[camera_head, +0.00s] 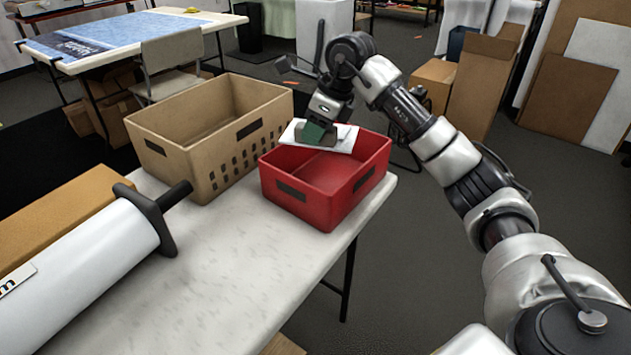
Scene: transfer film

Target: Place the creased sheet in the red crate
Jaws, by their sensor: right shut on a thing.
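The red crate (300,203) stands open on the white table near its right edge. A pale flat sheet (346,141) is above the crate, over its back part. A dark green patch shows on it beside the fingers. My right gripper (320,132) comes in from the upper right and is shut on the sheet. The fingers partly hide the sheet, and its creases are too small to make out. I cannot tell whether the sheet touches the crate's back rim. My left gripper is not in view.
A tan crate (182,165) with slotted sides stands just left of the red crate. A large white roll (85,262) with a black end and a brown box (62,215) lie at the front left. The table's (235,275) middle front is clear.

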